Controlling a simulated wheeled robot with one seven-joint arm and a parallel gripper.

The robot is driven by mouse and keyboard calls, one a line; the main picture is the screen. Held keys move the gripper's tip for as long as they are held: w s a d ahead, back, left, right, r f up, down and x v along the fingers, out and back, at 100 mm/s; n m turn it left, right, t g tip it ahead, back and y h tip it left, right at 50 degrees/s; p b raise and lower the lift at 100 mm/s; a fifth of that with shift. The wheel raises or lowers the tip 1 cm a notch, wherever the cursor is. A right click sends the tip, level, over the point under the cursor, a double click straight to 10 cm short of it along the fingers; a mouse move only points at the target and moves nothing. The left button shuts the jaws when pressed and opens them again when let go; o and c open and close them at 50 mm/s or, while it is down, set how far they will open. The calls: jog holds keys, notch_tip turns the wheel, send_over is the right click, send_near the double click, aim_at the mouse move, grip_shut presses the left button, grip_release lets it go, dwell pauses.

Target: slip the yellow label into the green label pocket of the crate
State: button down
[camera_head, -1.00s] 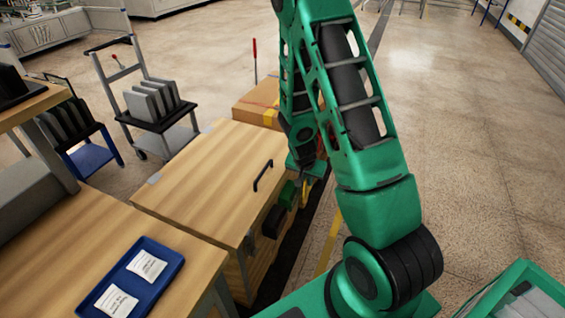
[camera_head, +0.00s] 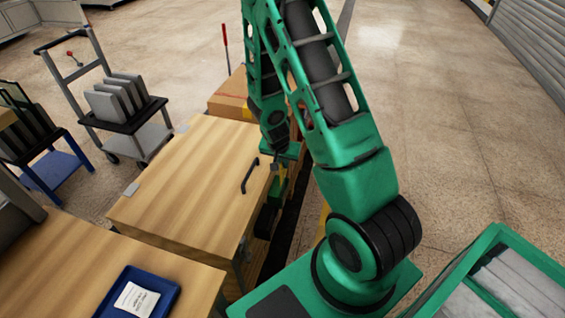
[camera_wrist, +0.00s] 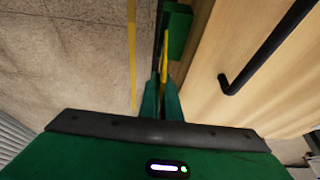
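The wooden crate (camera_head: 180,180) stands left of my arm, with a dark handle on its lid that also shows in the wrist view (camera_wrist: 265,50). The green label pocket (camera_wrist: 178,32) is on the crate's side face; in the head view it is a small green patch (camera_head: 274,192), partly hidden. My gripper (camera_wrist: 163,88) is shut on the yellow label (camera_wrist: 165,52), which shows edge-on as a thin strip between the fingers. The label points toward the pocket and appears just beside it. I cannot tell whether they touch.
A blue tray (camera_head: 165,305) with a printed sheet lies on the near wooden table. A cardboard box (camera_head: 228,97) stands behind the crate, and a trolley with grey panels (camera_head: 145,100) at the left. Open floor lies right of my arm.

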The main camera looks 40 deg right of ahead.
notch_tip(320, 180, down, 11)
jog(key=shift+s+f, duration=0.1)
jog(key=shift+f, duration=0.05)
dwell(1.2)
jog(key=shift+f, duration=0.15)
jog(key=c, duration=2)
grip_release()
jog(key=shift+s, duration=0.1)
jog(key=shift+o, duration=0.4)
jog(key=shift+a+r, duration=0.2)
jog(key=shift+r, duration=0.25)
jog(key=v, duration=1)
jog(key=shift+d, duration=0.1)
jog(key=shift+r, duration=0.15)
